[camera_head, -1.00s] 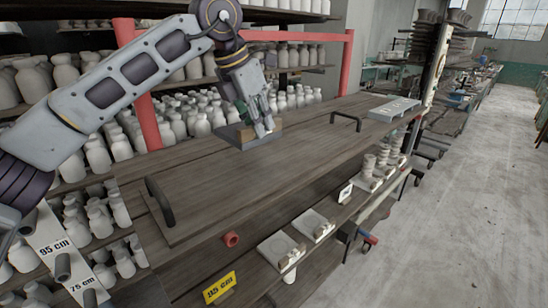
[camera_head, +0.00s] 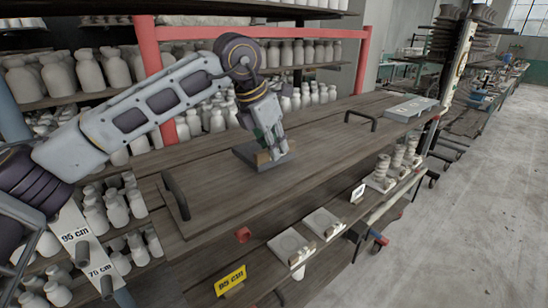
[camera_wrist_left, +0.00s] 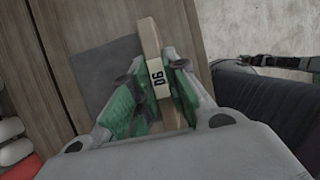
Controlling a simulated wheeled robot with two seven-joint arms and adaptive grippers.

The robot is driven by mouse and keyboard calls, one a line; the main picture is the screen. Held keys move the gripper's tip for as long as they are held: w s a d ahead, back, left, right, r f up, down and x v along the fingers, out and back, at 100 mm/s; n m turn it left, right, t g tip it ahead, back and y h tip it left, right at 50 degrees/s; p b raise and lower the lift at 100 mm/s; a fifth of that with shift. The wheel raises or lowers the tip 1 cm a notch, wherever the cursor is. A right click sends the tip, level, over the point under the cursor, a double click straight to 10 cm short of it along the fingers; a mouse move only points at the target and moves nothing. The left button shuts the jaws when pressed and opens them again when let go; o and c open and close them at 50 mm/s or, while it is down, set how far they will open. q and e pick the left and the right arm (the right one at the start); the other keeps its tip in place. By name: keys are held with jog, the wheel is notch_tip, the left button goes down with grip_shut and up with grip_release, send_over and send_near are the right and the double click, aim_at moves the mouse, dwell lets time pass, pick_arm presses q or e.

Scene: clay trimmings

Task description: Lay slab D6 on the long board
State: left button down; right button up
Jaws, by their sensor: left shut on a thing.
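Slab D6 is a dark grey flat plate (camera_head: 250,157) with a tan grip bar marked "D6"; the plate (camera_wrist_left: 98,68) and bar (camera_wrist_left: 156,62) also show in the left wrist view. My left gripper (camera_head: 270,146) is shut on the bar, its green-padded fingers (camera_wrist_left: 155,88) on either side of it. The long board (camera_head: 300,172) is dark wood with a black handle near each end. The slab is over the board's middle, towards its back edge, and lies about flat. I cannot tell whether it touches the board. My right gripper is not in view.
A light grey plate (camera_head: 411,107) lies at the far end. Black handles (camera_head: 175,195) and (camera_head: 361,118) stand up from the board. A lower shelf holds pale slabs (camera_head: 292,246) and a yellow "85 cm" sign (camera_head: 230,280). White bottles and a red frame (camera_head: 260,32) stand behind.

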pick_arm(q)
jog(key=shift+f, duration=1.65)
jog(key=c, duration=1.4)
grip_release()
jog(key=shift+s+a+r, duration=0.15)
jog(key=shift+a+r, duration=0.05)
jog(key=shift+r, duration=0.35)
jog(key=b+v, duration=0.1)
jog(key=v, duration=0.9)
jog(key=shift+d, duration=0.1)
jog(key=shift+r, duration=0.35)
